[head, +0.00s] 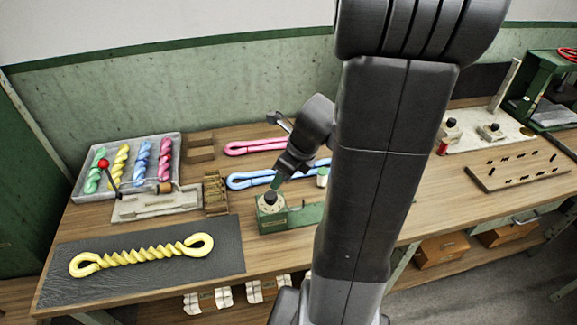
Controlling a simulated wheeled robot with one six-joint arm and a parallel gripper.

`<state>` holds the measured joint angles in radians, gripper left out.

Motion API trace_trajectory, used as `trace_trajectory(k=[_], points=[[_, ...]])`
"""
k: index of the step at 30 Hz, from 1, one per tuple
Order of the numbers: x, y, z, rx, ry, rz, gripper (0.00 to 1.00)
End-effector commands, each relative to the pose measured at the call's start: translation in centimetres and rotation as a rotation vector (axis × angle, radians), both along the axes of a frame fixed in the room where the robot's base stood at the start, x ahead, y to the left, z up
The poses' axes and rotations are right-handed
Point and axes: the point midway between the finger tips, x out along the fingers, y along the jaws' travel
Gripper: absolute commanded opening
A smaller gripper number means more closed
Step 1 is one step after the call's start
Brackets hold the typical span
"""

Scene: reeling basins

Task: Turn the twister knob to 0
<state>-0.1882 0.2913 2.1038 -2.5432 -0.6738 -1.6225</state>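A small green box (272,222) with a pale dial face stands on the wooden bench near the middle. A black knob (270,198) sits on top of it, seemingly the twister knob. The dial marks are too small to read, so I cannot tell the knob's setting. My gripper (277,184) points down just above and slightly right of the knob. I cannot tell whether it touches the knob. Its fingers are small and dark here, and their opening cannot be made out. My arm hides part of the green base to the right.
A yellow twisted skein (140,256) lies on a dark mat (215,262) at the left front. A grey tray (88,151) holds coloured twists behind a red-tipped lever (103,163). Pink (255,146) and blue (250,181) skeins lie near my gripper. More black knobs (450,123) stand at the right.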

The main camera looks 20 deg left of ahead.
Motion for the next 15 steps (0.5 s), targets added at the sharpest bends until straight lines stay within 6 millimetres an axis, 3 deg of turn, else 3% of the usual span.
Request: trace_trajectory(k=[6,15], points=[[-0.1,-0.9,2.2,0.001,-0.003,-0.001,0.56],[-0.3,-1.1,2.7,-0.001,0.0,0.001,0.56]])
